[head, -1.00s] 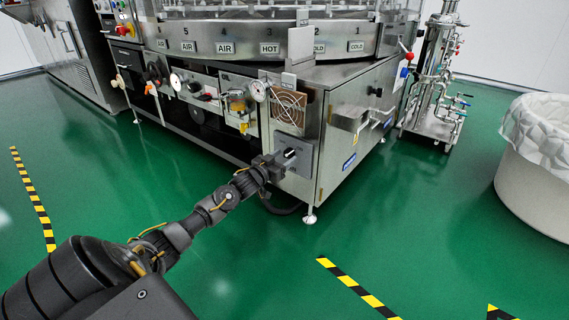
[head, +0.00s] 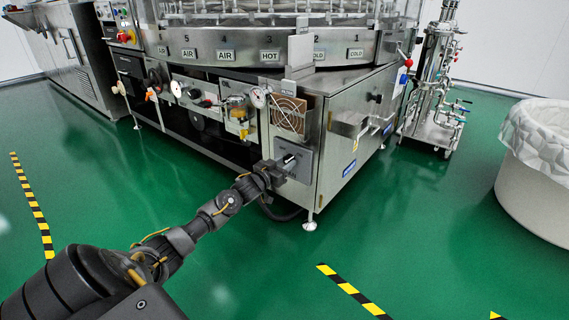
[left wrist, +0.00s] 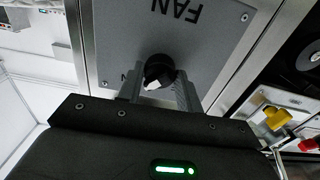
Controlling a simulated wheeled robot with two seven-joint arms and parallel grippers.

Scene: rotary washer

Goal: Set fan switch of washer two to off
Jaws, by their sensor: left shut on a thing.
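The washer (head: 345,112) is a large steel machine with numbered stations. On its front corner, below the fan grille (head: 289,115), is a grey switch plate (head: 303,160). In the left wrist view the plate (left wrist: 205,45) reads "FAN" upside down and carries a round black fan switch (left wrist: 158,70) with a white mark. My left gripper (head: 282,165) reaches the plate from the left. In the left wrist view my left gripper (left wrist: 160,88) has its fingers on both sides of the knob, shut on it. The fingers hide part of the knob. My right gripper is not in view.
Gauges and valves (head: 225,105) line the washer front to the left of the plate. A white lined bin (head: 530,190) stands at the right, and a steel pipe cart (head: 435,100) stands behind. The green floor in front is clear, with yellow-black tape.

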